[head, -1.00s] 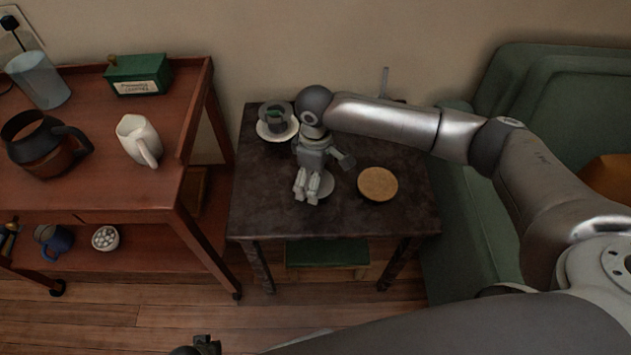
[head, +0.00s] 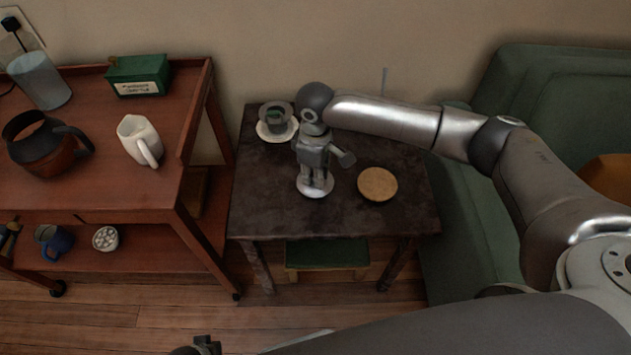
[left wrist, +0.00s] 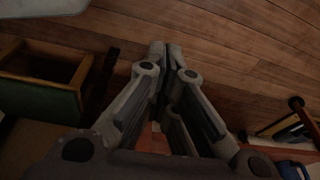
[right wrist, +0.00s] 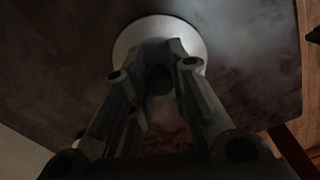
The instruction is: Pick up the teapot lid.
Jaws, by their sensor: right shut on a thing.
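The teapot lid (head: 315,189) is a pale round disc on the dark small table. In the right wrist view it is a white disc (right wrist: 135,38) with a dark knob. My right gripper (head: 315,178) is directly above it, pointing down, with its fingers shut around the knob, partly hiding the lid. I cannot tell whether the lid is clear of the tabletop. My left gripper (left wrist: 165,48) has its fingertips together, with nothing seen between them, above the floor.
On the small table (head: 265,205), a dark cup (head: 276,114) on a white saucer stands behind left, and a round tan disc (head: 377,184) lies to the right. A red-brown trolley (head: 150,190) with jugs is left; a green sofa (head: 560,100) is right.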

